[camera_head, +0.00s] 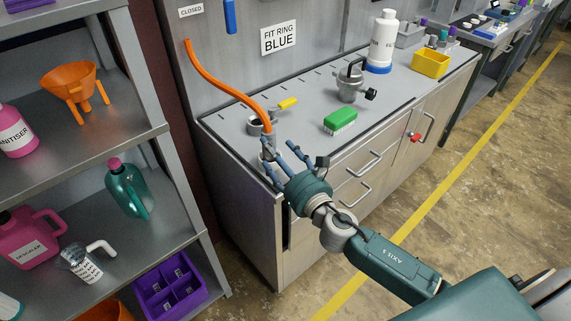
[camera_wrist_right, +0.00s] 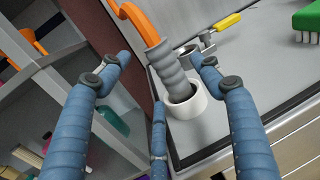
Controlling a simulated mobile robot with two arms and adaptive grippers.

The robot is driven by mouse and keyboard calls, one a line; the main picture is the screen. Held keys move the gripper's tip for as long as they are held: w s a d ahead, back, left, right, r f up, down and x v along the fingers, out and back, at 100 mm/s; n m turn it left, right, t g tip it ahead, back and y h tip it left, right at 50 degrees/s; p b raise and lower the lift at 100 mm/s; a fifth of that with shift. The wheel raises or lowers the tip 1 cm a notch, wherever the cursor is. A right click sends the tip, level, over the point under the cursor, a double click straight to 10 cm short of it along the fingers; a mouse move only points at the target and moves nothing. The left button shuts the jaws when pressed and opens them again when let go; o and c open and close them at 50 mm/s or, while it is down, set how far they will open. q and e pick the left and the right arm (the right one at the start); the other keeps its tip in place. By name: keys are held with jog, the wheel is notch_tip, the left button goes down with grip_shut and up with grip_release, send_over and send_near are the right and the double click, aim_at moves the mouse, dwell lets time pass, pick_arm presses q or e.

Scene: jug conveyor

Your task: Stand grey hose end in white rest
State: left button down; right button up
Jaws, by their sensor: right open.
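The grey ribbed hose end (camera_wrist_right: 169,70) hangs on the orange hose (camera_head: 222,84). In the right wrist view, its lower tip is inside the mouth of the white rest (camera_wrist_right: 188,106), and it leans a little. In the head view, the grey end (camera_head: 268,142) is partly behind my fingers. My right gripper (camera_head: 277,158) is open at the counter's near left corner. In the wrist view, its fingers (camera_wrist_right: 161,62) are spread on either side of the hose end, with visible gaps. My left gripper is out of view.
Shelving (camera_head: 175,120) rises close on the left.

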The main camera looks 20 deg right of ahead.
jog(key=s+d, duration=0.1)
jog(key=s, duration=0.5)
jog(key=shift+s, duration=0.15)
jog(key=shift+r, duration=0.1)
